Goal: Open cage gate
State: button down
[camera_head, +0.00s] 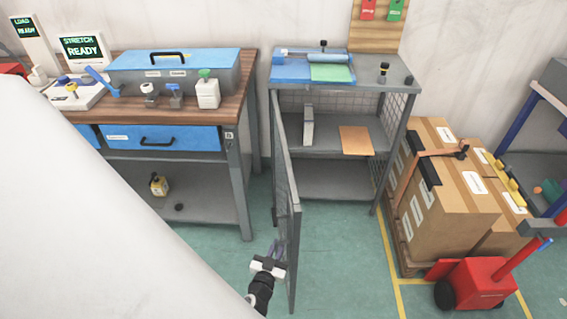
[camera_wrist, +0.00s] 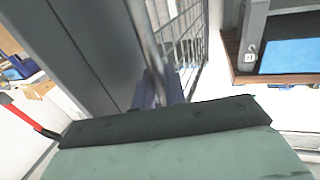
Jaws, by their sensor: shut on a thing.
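The cage gate (camera_head: 288,165) is a grey-framed mesh panel. It stands swung out from the left front post of the grey cage cabinet (camera_head: 345,88), almost edge-on in the head view. My gripper (camera_head: 276,248) is at the gate's lower outer part, on its left side. In the wrist view, the fingers (camera_wrist: 160,90) are shut around a grey upright bar, the gate handle (camera_wrist: 148,45), with the gate mesh (camera_wrist: 185,35) behind it. The exact grip on the handle is partly hidden by the gripper body.
Inside the open cage, a shelf holds a grey block (camera_head: 308,126) and a brown sheet (camera_head: 356,140). A workbench (camera_head: 245,130) stands to the left. Cartons (camera_head: 455,195) on a pallet and a red pallet jack (camera_head: 475,285) stand at the right. Green floor (camera_head: 345,265) is clear right of the gate.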

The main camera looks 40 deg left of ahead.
jog(key=shift+s+a+r+h, duration=0.2)
jog(key=shift+s+a+h, duration=0.05)
jog(key=shift+a+h, duration=0.05)
jog(key=shift+s+f, duration=0.1)
jog(key=shift+s+f, duration=0.2)
jog(key=c, duration=1.5)
grip_release()
jog(key=shift+c, duration=0.2)
jog(key=shift+d, duration=0.1)
